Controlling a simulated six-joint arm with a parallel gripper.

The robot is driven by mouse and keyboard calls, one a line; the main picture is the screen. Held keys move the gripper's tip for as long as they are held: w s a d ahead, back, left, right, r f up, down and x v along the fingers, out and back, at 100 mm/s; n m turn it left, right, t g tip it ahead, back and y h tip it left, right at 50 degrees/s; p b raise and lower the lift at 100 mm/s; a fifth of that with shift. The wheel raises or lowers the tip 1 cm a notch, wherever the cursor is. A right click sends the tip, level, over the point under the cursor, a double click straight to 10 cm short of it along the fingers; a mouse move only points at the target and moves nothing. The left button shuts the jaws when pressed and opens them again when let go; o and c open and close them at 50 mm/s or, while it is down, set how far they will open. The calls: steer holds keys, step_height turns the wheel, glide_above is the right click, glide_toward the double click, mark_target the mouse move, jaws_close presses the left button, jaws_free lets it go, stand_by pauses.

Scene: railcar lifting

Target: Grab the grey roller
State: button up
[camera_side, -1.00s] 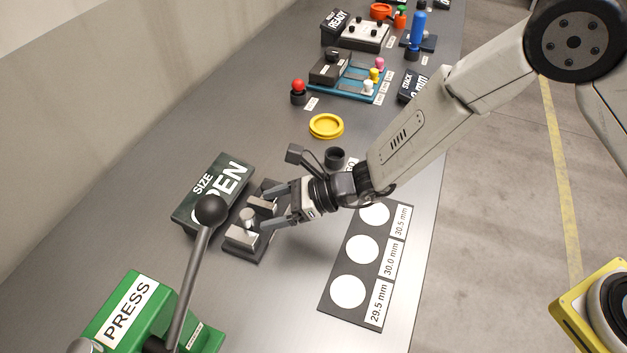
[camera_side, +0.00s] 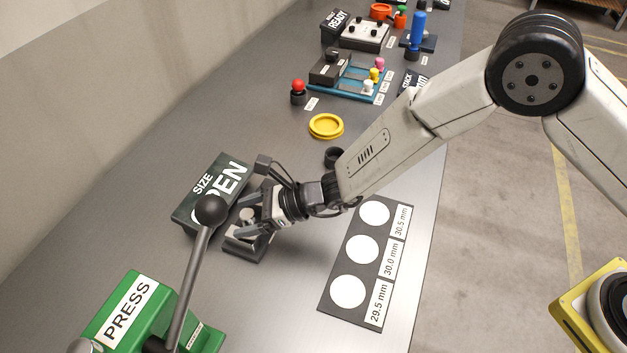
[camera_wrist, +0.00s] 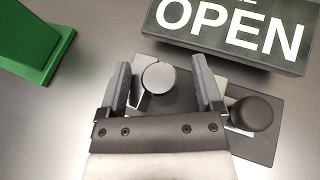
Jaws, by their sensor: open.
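The grey roller (camera_wrist: 158,78) is a short upright cylinder with a shiny round top. It stands on a dark gauge block with light jaws (camera_side: 243,246), just in front of the SIZE OPEN sign. It also shows in the side view (camera_side: 247,214), partly covered by my gripper. My gripper (camera_wrist: 160,80) is open, with one finger on each side of the roller; a gap shows on both sides in the wrist view. In the side view my gripper (camera_side: 250,212) is low over the block. Whether the fingertips touch the block cannot be told.
The SIZE OPEN sign (camera_side: 212,192) stands right behind the block. A dark round knob (camera_wrist: 252,113) is on the block's right. The green press (camera_side: 135,315) and its lever (camera_side: 195,265) are close by. The size mat (camera_side: 366,262) lies to the right.

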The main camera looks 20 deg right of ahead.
mark_target(247, 213)
stand_by(0.4)
jaws_close()
steer(key=shift+r, duration=0.1)
steer(key=shift+r, duration=4.95)
